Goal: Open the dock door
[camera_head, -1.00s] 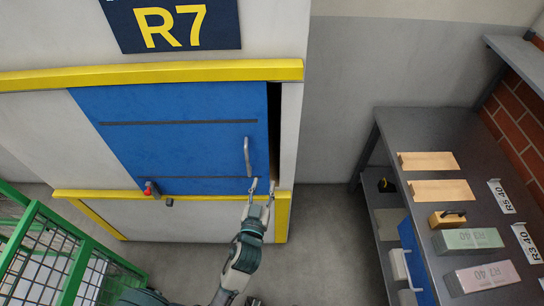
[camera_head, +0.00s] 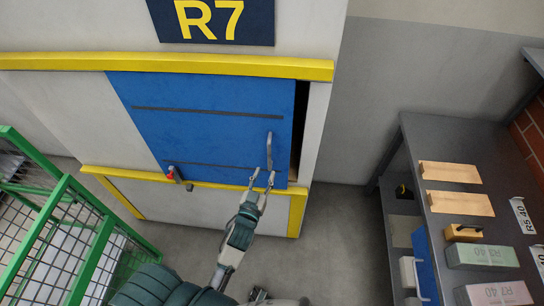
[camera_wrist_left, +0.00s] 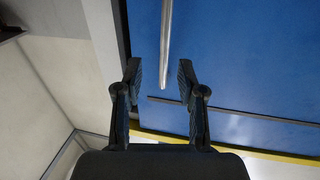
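The blue dock door (camera_head: 210,125) sits under the R7 sign, in a yellow-trimmed frame. A dark narrow gap shows along its right edge. A grey vertical handle (camera_head: 269,148) is on the door's right side. My left gripper (camera_head: 262,175) is open at the handle's lower end. In the left wrist view the open fingers (camera_wrist_left: 160,78) have the lower end of the handle bar (camera_wrist_left: 165,45) lined up between them; I cannot tell whether they touch it. A red knob (camera_head: 171,172) is at the door's lower left. My right gripper does not show.
A green mesh cage (camera_head: 75,205) stands at the left. A grey shelf unit (camera_head: 425,150) at the right holds wooden blocks (camera_head: 459,203) and pale labelled blocks (camera_head: 482,256). Open floor (camera_head: 335,235) lies between the door and the shelf.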

